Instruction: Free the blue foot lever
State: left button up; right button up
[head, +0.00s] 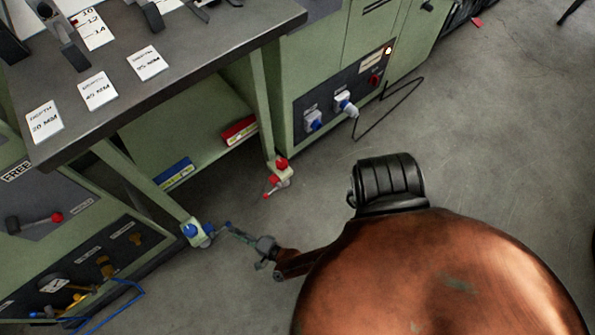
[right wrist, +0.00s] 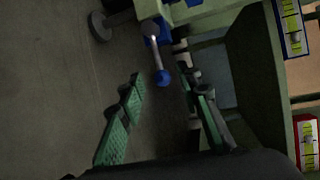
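The blue foot lever (head: 197,232) is mounted low at the foot of the bench's front leg in the head view. In the right wrist view, its grey rod ends in a blue ball knob (right wrist: 162,77) that points toward my right gripper. My right gripper (head: 240,236) is just right of the lever, near the floor. In the right wrist view the two green-padded fingers of the gripper (right wrist: 165,92) are spread, with the knob in line with the gap between the tips. I cannot tell whether a finger touches it. My left gripper is not in view.
A red foot lever (head: 278,175) is on another bench leg. A blue box (head: 174,173) and a red box (head: 239,131) lie on the lower shelf. A green cabinet (head: 290,65) has plugs and a black cable. Grey floor (head: 475,130) is open at right.

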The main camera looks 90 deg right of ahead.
jog(key=s+a+r+n+g+y+b, duration=0.1)
jog(key=s+a+n+y, duration=0.3)
jog(key=s+n, duration=0.6)
jog(key=s+a+r+n+g+y+b, duration=0.1)
jog(key=s+a+r+n+y, duration=0.2)
jog(key=s+n, duration=0.7)
jog(key=s+a+y, duration=0.2)
jog(key=s, duration=0.1)
jog(key=shift+n+y+b, duration=0.3)
